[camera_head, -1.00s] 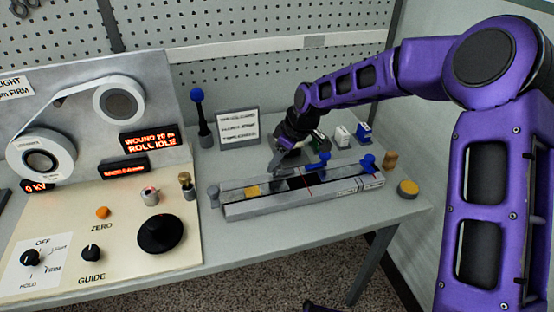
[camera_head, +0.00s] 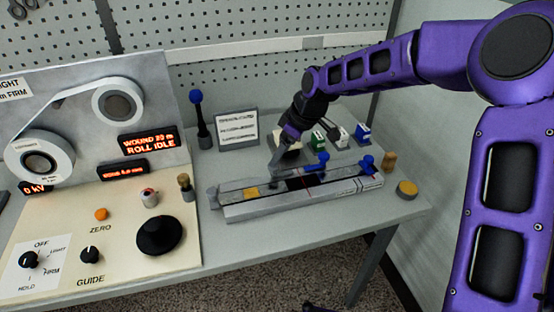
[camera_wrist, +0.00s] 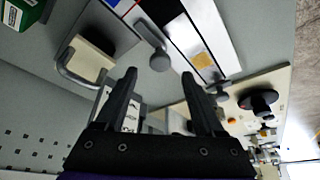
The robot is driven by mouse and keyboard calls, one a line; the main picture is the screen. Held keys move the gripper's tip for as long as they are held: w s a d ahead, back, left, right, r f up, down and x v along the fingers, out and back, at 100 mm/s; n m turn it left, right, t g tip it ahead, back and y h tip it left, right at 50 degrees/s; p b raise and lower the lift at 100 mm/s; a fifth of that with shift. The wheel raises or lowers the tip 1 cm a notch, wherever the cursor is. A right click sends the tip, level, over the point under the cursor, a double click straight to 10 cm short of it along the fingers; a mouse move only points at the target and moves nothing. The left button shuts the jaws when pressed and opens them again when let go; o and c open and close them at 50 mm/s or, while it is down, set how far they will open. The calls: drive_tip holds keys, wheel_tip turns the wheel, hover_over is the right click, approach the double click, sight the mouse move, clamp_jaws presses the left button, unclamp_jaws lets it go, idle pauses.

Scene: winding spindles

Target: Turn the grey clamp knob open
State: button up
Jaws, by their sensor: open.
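A long grey block (camera_head: 300,197) with a yellow patch lies on the bench. A grey knob (camera_head: 213,196) stands at its left end; it also shows in the wrist view (camera_wrist: 217,87). Another grey knob (camera_wrist: 160,61) on a short lever stands beside the block in the wrist view; my arm seems to hide it in the head view. I cannot tell for sure which is the clamp knob. My gripper (camera_wrist: 158,75) is open and empty. The lever knob appears between and just beyond its fingertips, with no visible contact. My gripper (camera_head: 277,160) is above the bench behind the block.
A cream block with a grey handle (camera_wrist: 92,55) is close beside my gripper. The winding panel (camera_head: 120,250) is to the left.

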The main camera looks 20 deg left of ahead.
drive_tip(key=v, duration=1.3)
drive_tip(key=shift+f, duration=0.1)
